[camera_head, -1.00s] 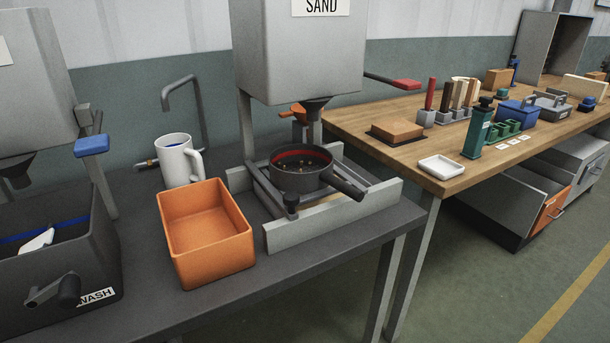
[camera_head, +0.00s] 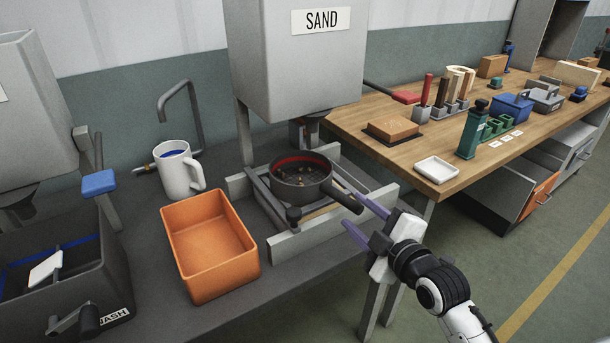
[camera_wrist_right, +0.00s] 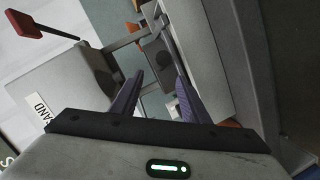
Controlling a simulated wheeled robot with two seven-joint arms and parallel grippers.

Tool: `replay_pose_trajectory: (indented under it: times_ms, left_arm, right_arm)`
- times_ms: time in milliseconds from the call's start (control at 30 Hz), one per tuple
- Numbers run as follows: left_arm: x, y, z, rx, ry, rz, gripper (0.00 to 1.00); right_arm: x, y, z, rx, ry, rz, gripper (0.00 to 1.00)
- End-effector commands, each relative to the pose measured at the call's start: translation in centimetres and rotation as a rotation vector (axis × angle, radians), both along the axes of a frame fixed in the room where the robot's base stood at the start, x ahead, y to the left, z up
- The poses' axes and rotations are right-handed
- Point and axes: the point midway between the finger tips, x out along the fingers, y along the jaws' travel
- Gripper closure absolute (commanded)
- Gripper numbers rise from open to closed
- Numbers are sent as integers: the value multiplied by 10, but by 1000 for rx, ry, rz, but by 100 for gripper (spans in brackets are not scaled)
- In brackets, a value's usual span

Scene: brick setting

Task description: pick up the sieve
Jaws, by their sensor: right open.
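The sieve (camera_head: 301,189) is a dark round pan with a red inner rim and a mesh with small bits on it. It sits level on the grey frame (camera_head: 332,222) under the sand hopper. Its dark handle (camera_head: 345,196) points to the lower right, toward my right gripper. My right gripper (camera_head: 355,212) is open and empty, its two purple fingers beside the handle's end. In the right wrist view the open fingers (camera_wrist_right: 159,76) face the frame; a dark grey part shows beyond them, but I cannot tell whether it is the handle. My left gripper is out of view.
The sand hopper (camera_head: 296,70) hangs close above the sieve. An orange bin (camera_head: 208,246) and a white mug (camera_head: 177,174) stand to the left, with a dark wash tub (camera_head: 70,290) beyond. A wooden workbench (camera_head: 405,165) with a white dish (camera_head: 437,169) lies to the right.

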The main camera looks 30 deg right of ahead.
Motion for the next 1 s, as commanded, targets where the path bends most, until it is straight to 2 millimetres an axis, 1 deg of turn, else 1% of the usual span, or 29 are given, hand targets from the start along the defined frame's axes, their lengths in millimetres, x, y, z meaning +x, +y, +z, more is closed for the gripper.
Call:
replay_pose_trajectory:
  times_ms: [33,100,200,367,633,767,967,1000]
  left_arm:
    - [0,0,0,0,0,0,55]
    - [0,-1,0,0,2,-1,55]
    - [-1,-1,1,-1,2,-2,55]
    - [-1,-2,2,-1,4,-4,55]
    - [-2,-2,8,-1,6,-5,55]
    - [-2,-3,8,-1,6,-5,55]
    - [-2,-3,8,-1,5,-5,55]
    - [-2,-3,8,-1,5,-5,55]
  right_arm:
    - [9,0,-2,3,-1,0,58]
    - [20,-1,-5,5,-1,0,58]
    - [31,-2,-7,5,0,0,58]
    - [42,-2,-9,5,0,0,58]
    - [79,-6,-16,6,1,1,58]
    - [87,-7,-19,6,1,2,58]
    - [87,-7,-20,5,3,2,58]
    - [87,-7,-20,5,3,2,62]
